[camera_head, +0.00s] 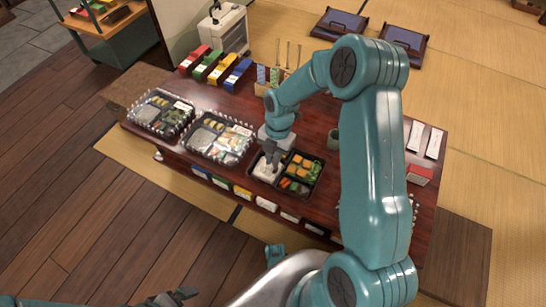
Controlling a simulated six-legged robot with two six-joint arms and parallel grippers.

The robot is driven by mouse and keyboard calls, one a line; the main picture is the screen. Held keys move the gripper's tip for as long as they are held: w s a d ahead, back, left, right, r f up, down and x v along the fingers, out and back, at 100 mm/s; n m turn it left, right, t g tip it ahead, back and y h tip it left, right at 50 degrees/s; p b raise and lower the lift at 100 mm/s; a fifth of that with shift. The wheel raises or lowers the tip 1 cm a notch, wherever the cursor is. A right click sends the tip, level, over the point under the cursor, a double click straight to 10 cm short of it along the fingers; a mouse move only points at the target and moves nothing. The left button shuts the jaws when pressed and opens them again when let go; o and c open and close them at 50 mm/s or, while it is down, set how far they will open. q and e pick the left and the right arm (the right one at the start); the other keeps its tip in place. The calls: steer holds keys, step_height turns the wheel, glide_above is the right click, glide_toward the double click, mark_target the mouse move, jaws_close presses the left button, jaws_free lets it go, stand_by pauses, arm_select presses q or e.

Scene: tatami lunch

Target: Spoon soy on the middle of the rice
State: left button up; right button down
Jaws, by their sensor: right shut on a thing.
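An open black bento box (313,186) sits on the dark wooden table, with white rice (263,171) in its left compartment. Orange pieces and greens fill its other compartments. My right gripper (273,162) points down over the rice. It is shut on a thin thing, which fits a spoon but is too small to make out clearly. I cannot tell whether its tip touches the rice, and no soy can be made out. At the bottom edge, a dark gripper (174,298), which looks like my left one, is well away from the table; its fingers are unclear.
Two lidded bento boxes (221,139) (161,114) stand to the left. Several coloured boxes (222,70) and a holder with upright sticks (268,78) stand at the back. A dark cup (332,141) is behind my right arm. White packets (425,140) and a red box (419,175) lie right.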

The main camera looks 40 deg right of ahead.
steer(key=shift+w, duration=0.1)
steer(key=shift+w+a, duration=0.2)
steer(key=shift+w, duration=0.3)
steer(key=shift+w+a, duration=0.2)
steer(key=shift+w, duration=0.25)
steer(key=shift+w, duration=0.1)
steer(key=shift+w+a, duration=0.45)
steer(key=shift+w, duration=0.4)
steer(key=shift+w+a, duration=0.25)
steer(key=shift+w, duration=0.3)
steer(key=shift+w+a, duration=0.2)
steer(key=shift+w, duration=0.3)
steer(key=shift+w+d, duration=0.15)
steer(key=shift+d, duration=0.3)
